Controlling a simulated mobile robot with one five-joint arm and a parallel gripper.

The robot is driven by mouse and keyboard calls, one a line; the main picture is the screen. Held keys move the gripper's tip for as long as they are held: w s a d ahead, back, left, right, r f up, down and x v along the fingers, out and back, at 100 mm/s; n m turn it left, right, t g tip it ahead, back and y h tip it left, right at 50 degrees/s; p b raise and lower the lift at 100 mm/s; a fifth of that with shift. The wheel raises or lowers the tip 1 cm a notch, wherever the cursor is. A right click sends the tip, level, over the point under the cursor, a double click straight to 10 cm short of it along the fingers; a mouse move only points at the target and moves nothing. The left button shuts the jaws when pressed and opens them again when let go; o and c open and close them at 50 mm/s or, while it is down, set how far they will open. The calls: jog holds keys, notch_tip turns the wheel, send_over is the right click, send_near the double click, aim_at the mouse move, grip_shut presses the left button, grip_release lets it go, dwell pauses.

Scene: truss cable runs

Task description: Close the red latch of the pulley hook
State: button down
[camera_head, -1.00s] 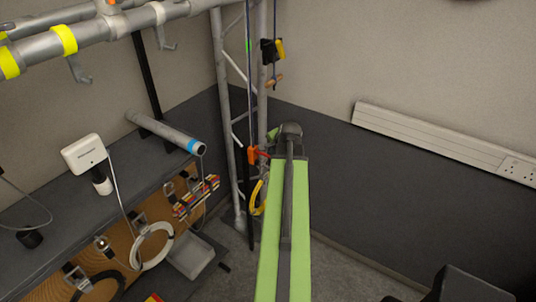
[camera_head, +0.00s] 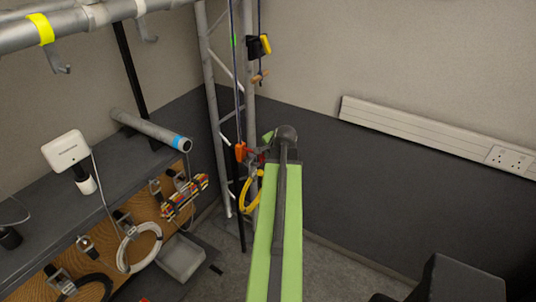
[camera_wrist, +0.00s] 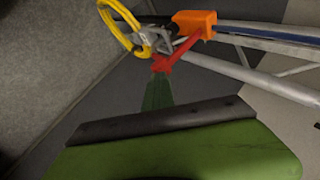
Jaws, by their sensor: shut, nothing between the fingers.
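The red latch (camera_wrist: 178,52) slants across the wrist view, from the orange block (camera_wrist: 194,23) down to a wider end near my fingertips. My green gripper (camera_wrist: 158,80) is shut and empty. Its tip overlaps the latch's lower end in the picture; I cannot tell whether they touch. My arm hides part of the hook area in the head view.
A truss column (camera_head: 217,120) stands behind the hook, with a cable running up from the orange block. The floor right of my arm is mostly clear.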

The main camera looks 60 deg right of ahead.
jog(key=shift+f, duration=0.25)
